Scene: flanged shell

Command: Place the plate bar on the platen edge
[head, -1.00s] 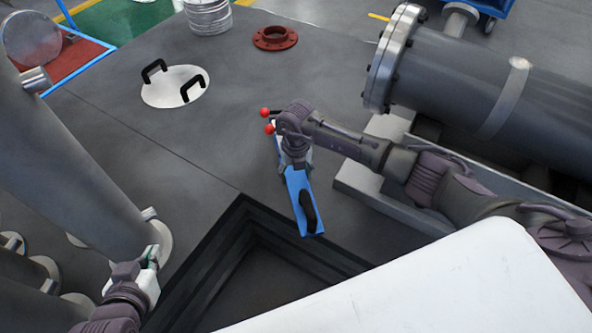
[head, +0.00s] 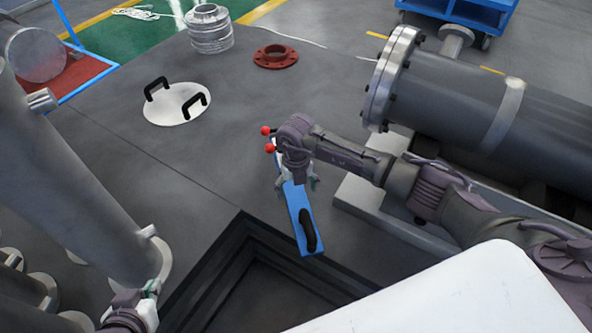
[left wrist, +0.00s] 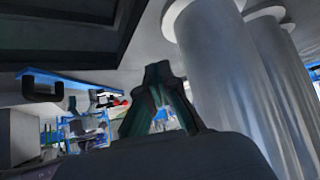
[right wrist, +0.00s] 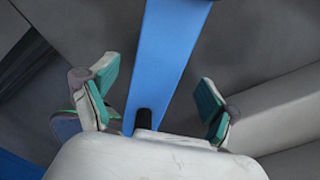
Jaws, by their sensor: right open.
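The plate bar (head: 301,212) is a long blue bar with a black handle at its near end and red knobs at its far end. It lies along the grey platform; its near end overlaps the edge of the dark square opening (head: 243,225) in the head view. My left gripper (left wrist: 157,72) is shut and empty, beside the grey columns. Which edge is the platen edge is unclear.
A white round lid (head: 176,108) with two black handles and a red flange (head: 275,57) sit on the platform (head: 100,145). A large grey flanged pipe (head: 455,85) stands at right. Grey columns (head: 85,190) stand at left. The platform between lid and bar is clear.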

